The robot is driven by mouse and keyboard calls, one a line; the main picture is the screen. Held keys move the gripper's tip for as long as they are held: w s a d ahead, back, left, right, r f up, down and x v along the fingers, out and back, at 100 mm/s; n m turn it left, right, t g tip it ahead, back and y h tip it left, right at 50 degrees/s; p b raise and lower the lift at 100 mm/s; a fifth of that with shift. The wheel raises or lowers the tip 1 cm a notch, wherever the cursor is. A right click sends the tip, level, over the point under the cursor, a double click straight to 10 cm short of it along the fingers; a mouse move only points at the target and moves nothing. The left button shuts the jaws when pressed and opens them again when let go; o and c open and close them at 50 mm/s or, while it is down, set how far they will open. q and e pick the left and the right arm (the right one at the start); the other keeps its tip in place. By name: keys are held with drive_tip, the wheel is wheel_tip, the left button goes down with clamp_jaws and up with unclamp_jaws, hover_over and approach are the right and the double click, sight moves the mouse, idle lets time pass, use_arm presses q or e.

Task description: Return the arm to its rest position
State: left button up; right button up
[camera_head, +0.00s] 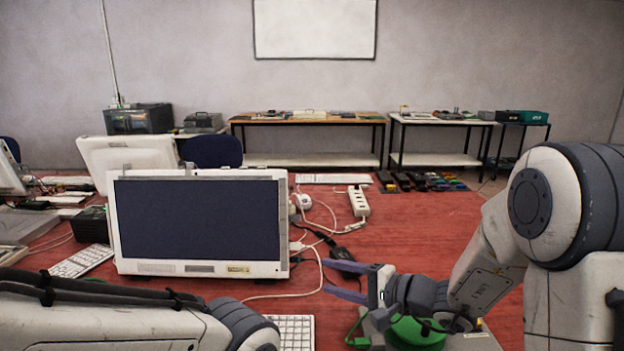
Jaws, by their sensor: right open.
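My right arm comes in from the right. Its gripper (328,277) points left over the red table, with its two bluish-purple fingers apart and nothing between them. A black adapter (342,255) with cables lies just beyond the upper finger. White cables run past the fingertips; I cannot tell whether any touch them. My left arm (120,325) crosses the lower left corner, and its gripper is outside the view.
A monitor (197,222) stands left of the gripper. A white power strip (358,201) lies behind it. A green round object (415,333) sits below the right wrist, partly hidden. A keyboard (293,331) is at the front. The red table (430,225) is clear behind the right wrist.

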drive_tip(key=s+d+f+n+g+h, duration=0.1)
drive_tip(key=s+f+n+g+h, duration=0.1)
drive_tip(key=s+f+g, duration=0.4)
drive_tip(key=s+f+n+g+h, duration=0.2)
drive_tip(key=s+f+h, duration=0.1)
drive_tip(key=s, duration=0.6)
drive_tip(key=d+f+n+t+h, duration=0.15)
drive_tip(key=d+n+h, duration=0.35)
drive_tip(key=d+h, duration=0.5)
drive_tip(key=s+a+r+n+g+y, duration=0.1)
drive_tip(key=s+a+r+n+y, duration=0.2)
drive_tip(key=s+a, duration=0.35)
drive_tip(key=s+a+r+n+g, duration=0.2)
drive_tip(key=s+a+n, duration=0.3)
drive_tip(key=s, duration=0.3)
wheel_tip(320, 180, up, 14)
drive_tip(key=p, duration=1.3)
drive_tip(key=shift+d+p, duration=0.2)
drive_tip(key=shift+p, duration=0.2)
drive_tip(key=shift+w, duration=0.1)
